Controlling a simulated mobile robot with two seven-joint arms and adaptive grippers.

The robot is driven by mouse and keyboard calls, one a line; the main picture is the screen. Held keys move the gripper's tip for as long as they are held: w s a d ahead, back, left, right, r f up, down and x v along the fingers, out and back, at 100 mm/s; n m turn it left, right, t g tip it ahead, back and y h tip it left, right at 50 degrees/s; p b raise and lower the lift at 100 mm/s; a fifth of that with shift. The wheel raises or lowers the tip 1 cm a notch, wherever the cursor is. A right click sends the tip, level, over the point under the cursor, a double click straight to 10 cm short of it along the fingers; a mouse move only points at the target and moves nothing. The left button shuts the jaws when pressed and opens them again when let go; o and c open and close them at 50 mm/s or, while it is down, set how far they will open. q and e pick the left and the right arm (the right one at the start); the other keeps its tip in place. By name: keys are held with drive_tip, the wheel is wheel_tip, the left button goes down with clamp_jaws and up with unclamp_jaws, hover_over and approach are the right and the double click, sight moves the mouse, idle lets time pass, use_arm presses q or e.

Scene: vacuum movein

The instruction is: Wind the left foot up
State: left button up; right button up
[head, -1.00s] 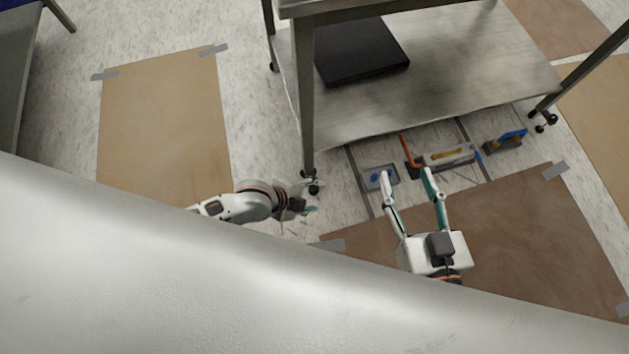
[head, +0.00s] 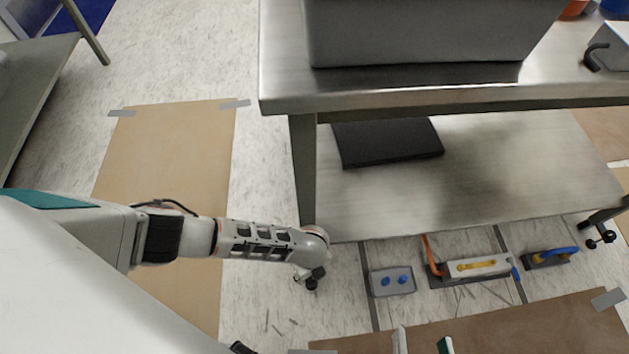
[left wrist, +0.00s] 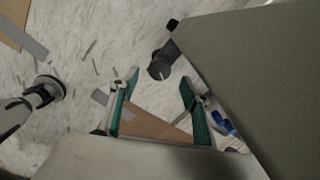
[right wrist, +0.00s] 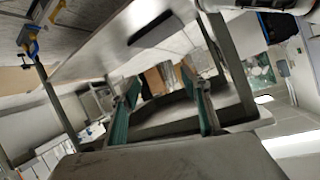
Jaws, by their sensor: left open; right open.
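The steel table's left foot (head: 311,281), a small black caster-like part, shows in the head view at the bottom of the left front leg (head: 303,170), partly hidden by my left arm. In the left wrist view a dark rounded part (left wrist: 160,66), likely this foot, sits just beyond the fingertips, roughly between them, apparently not held. My left gripper (left wrist: 158,86) is open with green-padded fingers; my arm hides it in the head view. My right gripper (head: 422,341) shows only its fingertips at the head view's bottom edge. In the right wrist view it (right wrist: 161,98) is open and empty.
The lower shelf (head: 480,170) holds a flat black box (head: 388,143); a grey bin (head: 430,35) stands on the tabletop. The right foot (head: 602,238) is visible.

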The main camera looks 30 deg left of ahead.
sight(311, 278)
use_arm(q)
drive_tip(key=f, duration=0.2)
drive_tip(key=s+f+b, duration=0.1)
drive_tip(key=shift+f, duration=0.35)
drive_tip(key=shift+w+f+b, duration=0.3)
drive_tip(key=shift+f+b, duration=0.25)
drive_tip(key=shift+f, duration=0.05)
drive_tip(key=shift+w, duration=0.15)
use_arm(e)
drive_tip(key=a+m, duration=0.2)
drive_tip(key=s+a+m, duration=0.1)
drive_tip(key=shift+f, duration=0.4)
use_arm(q)
drive_tip(key=shift+r, duration=0.1)
drive_tip(key=c, duration=1.1)
